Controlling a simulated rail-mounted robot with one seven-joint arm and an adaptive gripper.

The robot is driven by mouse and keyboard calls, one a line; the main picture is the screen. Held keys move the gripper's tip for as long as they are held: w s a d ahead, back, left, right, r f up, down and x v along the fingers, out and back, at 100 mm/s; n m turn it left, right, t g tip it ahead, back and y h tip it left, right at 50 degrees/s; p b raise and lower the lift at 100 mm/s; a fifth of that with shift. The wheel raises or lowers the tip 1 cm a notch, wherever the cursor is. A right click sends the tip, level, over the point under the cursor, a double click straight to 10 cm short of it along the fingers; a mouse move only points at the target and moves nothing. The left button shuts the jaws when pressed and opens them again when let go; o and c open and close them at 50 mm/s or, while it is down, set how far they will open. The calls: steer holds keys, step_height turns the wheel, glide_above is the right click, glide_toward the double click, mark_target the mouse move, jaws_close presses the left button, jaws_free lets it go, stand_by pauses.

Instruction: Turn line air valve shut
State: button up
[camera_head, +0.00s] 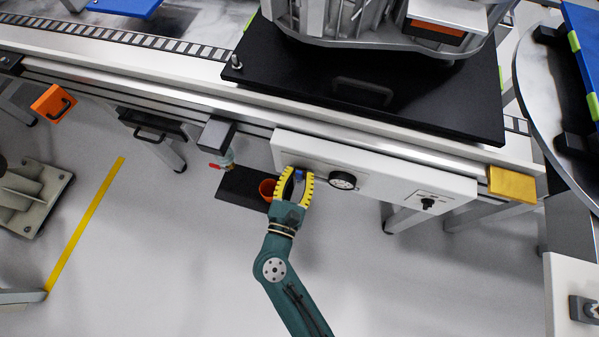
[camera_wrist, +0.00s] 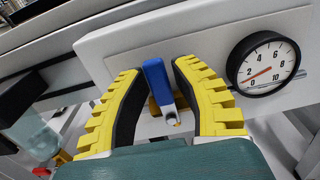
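The air valve has a blue lever handle (camera_wrist: 157,82) with a metal stem end (camera_wrist: 172,117) below it, on the front of a white panel (camera_head: 375,168). The handle also shows in the head view (camera_head: 299,174), small and partly hidden. My gripper (camera_head: 294,176) is at the panel's left end. In the wrist view its yellow, black-padded fingers (camera_wrist: 160,75) stand on either side of the handle. The fingers are apart; the handle is close to the left fingertip, with a gap to the right finger. I cannot tell whether the left finger touches it.
A round pressure gauge (camera_wrist: 263,63) is just right of the gripper, its red needle pointing lower left. A black knob (camera_head: 428,203) is farther right on the panel.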

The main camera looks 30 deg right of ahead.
steer(key=shift+o, duration=1.3)
steer(key=v, duration=1.2)
